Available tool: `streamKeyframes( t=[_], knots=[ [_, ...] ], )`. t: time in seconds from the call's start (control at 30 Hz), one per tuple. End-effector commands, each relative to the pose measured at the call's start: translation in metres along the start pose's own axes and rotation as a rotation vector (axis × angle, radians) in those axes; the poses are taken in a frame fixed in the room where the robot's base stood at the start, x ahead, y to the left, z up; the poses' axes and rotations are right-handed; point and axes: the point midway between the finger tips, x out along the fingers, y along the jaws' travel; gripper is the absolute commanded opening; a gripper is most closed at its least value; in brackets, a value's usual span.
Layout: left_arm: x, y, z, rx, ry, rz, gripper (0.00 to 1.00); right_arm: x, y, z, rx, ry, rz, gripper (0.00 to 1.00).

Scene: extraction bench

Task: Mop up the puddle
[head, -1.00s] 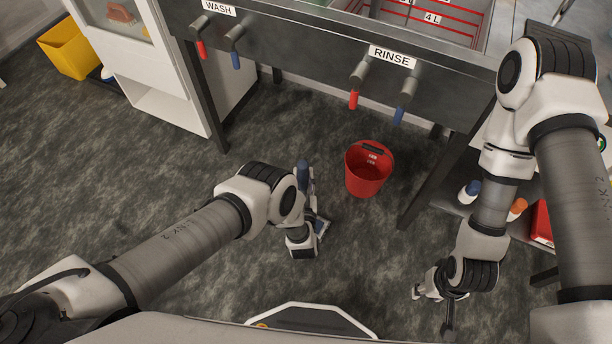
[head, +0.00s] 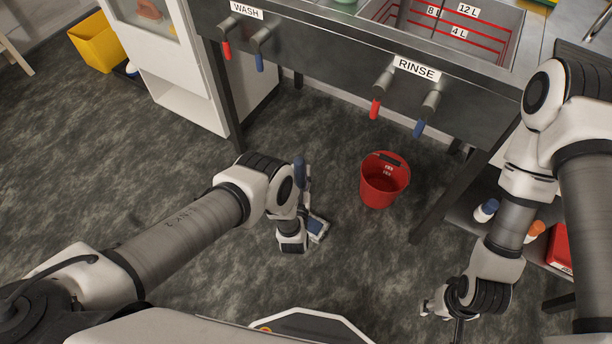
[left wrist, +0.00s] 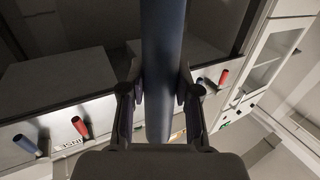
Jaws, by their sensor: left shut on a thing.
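My left gripper (head: 303,202) is shut on a blue handle (head: 299,172), low in the middle of the head view. In the left wrist view the blue-grey handle (left wrist: 162,65) runs between the two fingers. A small flat blue-grey part (head: 316,228) shows just below the gripper; I cannot tell whether it belongs to the held tool. My right gripper (head: 440,307) hangs at the lower right, away from the handle; its finger gap is unclear. No puddle can be made out on the dark mottled floor.
A red bucket (head: 385,183) stands on the floor right of my left gripper, in front of the sink bench (head: 330,62). Red and blue taps jut from its front. A white cabinet (head: 185,107) and yellow bin (head: 97,43) stand at left.

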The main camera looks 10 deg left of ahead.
Motion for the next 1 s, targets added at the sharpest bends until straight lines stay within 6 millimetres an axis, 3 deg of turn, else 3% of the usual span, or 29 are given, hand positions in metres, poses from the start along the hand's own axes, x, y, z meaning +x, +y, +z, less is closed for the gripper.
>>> streamKeyframes(
  t=[1.0],
  knots=[
    [0.025, -0.049, 0.002, 0.003, 0.003, -0.002, 0.0, 0.009, 0.0, 0.0, 0.0, 0.0, 0.0, 0.4]
  ],
)
